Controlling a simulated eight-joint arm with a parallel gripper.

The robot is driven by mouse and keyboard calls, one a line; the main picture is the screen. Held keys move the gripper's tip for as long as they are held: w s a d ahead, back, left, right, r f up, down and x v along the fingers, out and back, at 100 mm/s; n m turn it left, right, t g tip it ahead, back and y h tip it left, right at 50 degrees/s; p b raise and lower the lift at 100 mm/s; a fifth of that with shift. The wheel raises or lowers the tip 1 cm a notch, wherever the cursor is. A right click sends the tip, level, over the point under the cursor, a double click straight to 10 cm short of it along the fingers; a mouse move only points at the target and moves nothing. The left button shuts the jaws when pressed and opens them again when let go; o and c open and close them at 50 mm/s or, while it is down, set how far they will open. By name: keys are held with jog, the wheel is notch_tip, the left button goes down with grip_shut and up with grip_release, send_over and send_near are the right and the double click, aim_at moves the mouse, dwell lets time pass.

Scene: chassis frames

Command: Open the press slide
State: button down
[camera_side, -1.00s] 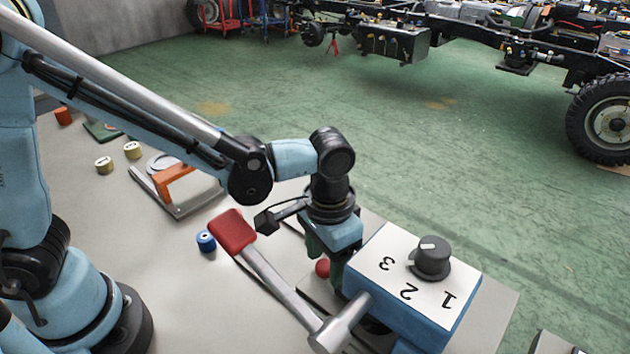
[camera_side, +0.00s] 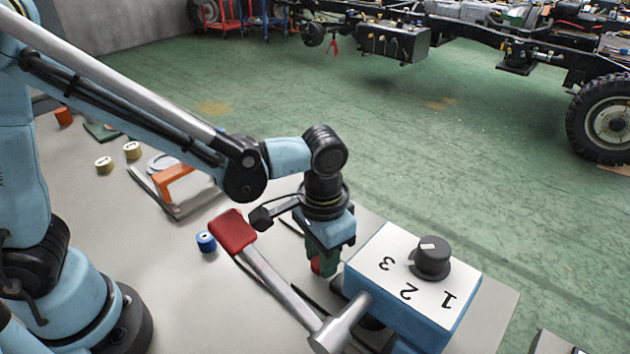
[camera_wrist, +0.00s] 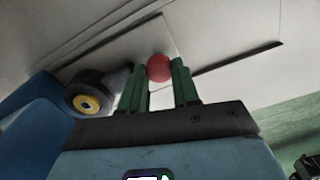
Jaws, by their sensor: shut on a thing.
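The press is a blue box (camera_side: 450,322) with a white top marked 1, 2 and 3, at the lower right of the side view. A red ball knob (camera_side: 317,265) is by its left side, close to the table; it also shows in the wrist view (camera_wrist: 159,68). My gripper (camera_side: 323,260) points down with its green fingers shut on the red knob, one on each side in the wrist view (camera_wrist: 160,80). The fingers partly cover the knob. The slide's body is mostly hidden behind my gripper and the press, so how far it is out is unclear.
A lever with a red handle (camera_side: 233,231) reaches left from the press, close to my gripper. A dark dial (camera_side: 431,258) is on the press top. A blue cylinder (camera_side: 206,241), an orange bracket (camera_side: 172,182) and yellowish cylinders (camera_side: 132,150) stand farther left.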

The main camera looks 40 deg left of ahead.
jog(key=a, duration=1.1)
jog(key=shift+w+a, duration=0.1)
jog(key=shift+a, duration=0.25)
jog(key=c, duration=0.8)
grip_release()
jog(key=shift+r, duration=0.1)
jog(key=shift+r, duration=6)
jog(key=a+f+n+t, duration=0.1)
jog(key=a+t, duration=0.1)
jog(key=s+a+n+t, duration=0.1)
jog(key=a+t, duration=0.1)
jog(key=s+a+f+n+t, duration=0.1)
jog(key=a+t, duration=0.1)
jog(key=t, duration=0.1)
jog(key=shift+s+f, duration=0.25)
jog(key=shift+f, duration=0.05)
